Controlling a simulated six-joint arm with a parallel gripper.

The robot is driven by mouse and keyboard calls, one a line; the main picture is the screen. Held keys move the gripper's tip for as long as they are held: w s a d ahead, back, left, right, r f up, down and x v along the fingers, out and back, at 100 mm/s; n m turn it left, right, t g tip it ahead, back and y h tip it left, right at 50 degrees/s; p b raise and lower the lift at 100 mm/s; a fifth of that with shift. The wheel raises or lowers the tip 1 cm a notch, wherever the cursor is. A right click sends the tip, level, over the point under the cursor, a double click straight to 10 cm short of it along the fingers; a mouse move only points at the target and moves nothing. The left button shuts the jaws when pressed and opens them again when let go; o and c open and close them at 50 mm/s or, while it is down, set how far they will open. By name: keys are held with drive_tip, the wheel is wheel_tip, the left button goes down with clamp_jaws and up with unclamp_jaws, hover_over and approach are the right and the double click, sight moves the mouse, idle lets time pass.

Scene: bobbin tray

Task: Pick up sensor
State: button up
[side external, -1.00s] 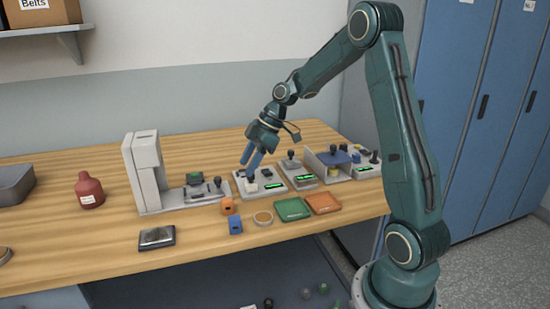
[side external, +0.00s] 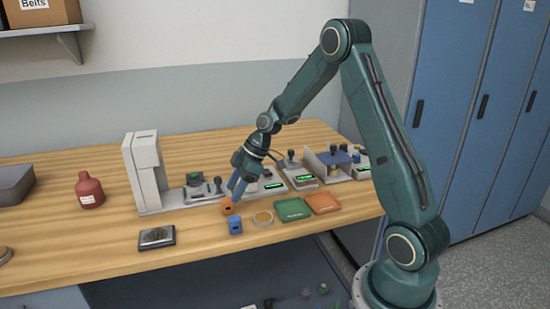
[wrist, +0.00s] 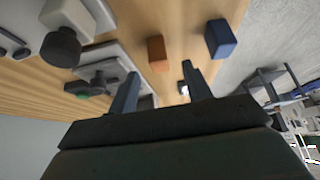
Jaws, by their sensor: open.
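Two small blocks, each with a dark mark on one face, stand near the table's front: an orange block (side external: 228,207) and a blue block (side external: 235,227). I cannot tell which one is the sensor. My gripper (side external: 235,194) is open, pointing down just behind and above the orange block, with its fingers apart. In the wrist view, the orange block (wrist: 157,53) shows beyond and between the fingertips (wrist: 158,76), not held. The blue block (wrist: 220,39) lies to the right, outside the fingers.
Behind is a row of fixtures, including a tall grey-white station (side external: 147,172). A dark flat pad (side external: 157,237) lies to the left, with bare table between.

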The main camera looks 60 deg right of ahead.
sight(228, 199)
drive_tip(key=shift+f, duration=0.1)
drive_tip(key=shift+x, duration=2.5)
drive_tip(key=shift+w, duration=0.1)
drive_tip(key=c, duration=1.1)
